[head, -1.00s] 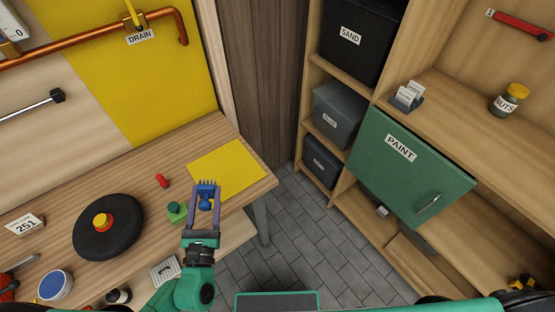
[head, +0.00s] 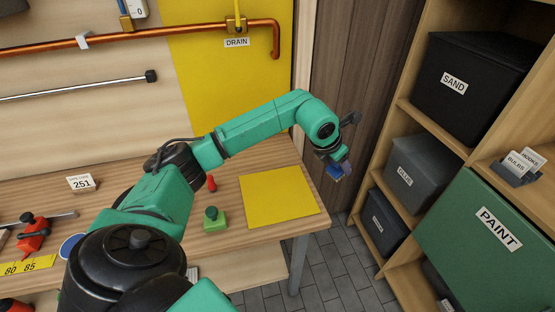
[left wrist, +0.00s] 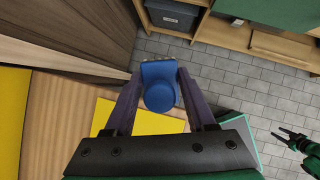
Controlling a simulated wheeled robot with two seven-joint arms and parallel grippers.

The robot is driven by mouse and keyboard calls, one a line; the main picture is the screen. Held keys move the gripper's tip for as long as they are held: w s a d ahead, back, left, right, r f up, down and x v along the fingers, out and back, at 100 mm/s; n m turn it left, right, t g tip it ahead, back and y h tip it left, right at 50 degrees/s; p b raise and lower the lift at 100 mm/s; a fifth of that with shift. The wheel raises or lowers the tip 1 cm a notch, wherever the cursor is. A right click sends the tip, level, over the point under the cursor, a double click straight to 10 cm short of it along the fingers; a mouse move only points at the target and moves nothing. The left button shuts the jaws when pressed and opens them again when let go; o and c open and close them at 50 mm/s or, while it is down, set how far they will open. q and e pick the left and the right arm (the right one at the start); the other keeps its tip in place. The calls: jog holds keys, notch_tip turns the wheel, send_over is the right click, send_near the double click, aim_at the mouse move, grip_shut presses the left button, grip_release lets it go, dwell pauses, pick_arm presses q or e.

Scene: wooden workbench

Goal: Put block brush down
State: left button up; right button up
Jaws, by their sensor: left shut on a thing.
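My left gripper (head: 342,166) is shut on the blue block brush (head: 334,175), held in the air to the right of the bench end, in front of the dark wood panel. In the left wrist view the brush (left wrist: 160,86) sits between the two purple-grey fingers of the left gripper (left wrist: 160,100), its round knob towards the camera. The yellow mat (head: 278,203) lies flat and bare on the bench. My right gripper (left wrist: 291,138) shows small at the right edge of the left wrist view, apart from the brush; its jaw state is unclear.
A green button box (head: 215,222) and a red peg (head: 211,183) stand on the wooden bench (head: 262,238) left of the mat. The shelf unit (head: 425,125) with the SAND bin (head: 475,95) and PAINT door (head: 497,240) stands to the right. Grey floor lies between.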

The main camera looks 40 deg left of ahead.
pick_arm(q)
jog(key=s+a+r+n+g+y+b, duration=0.1)
jog(key=s+a+r+n+g+b, duration=0.2)
jog(key=a+r, duration=0.4)
notch_tip(320, 180, up, 4)
jog(key=n+g, duration=0.1)
jog(key=n, duration=0.1)
send_over(279, 190)
jog(key=shift+y, duration=0.4)
jog(key=f+b, duration=0.2)
jog(key=f, duration=0.4)
jog(key=f+b, duration=0.1)
jog(key=f, duration=0.5)
jog(key=f+b, duration=0.2)
jog(key=f, duration=0.5)
jog(key=shift+s+d+b, duration=0.1)
jog(key=shift+s+b, duration=0.2)
jog(key=shift+s, duration=0.1)
jog(key=shift+f, duration=0.25)
jog(key=shift+c, duration=0.6)
jog(key=o, duration=1.3)
jog(key=r, duration=0.4)
jog(key=s+r, duration=0.1)
jog(key=r, duration=0.3)
jog(key=r+p, duration=0.1)
jog(key=r, duration=0.3)
jog(key=shift+s+d, duration=0.2)
jog(key=shift+s, duration=0.2)
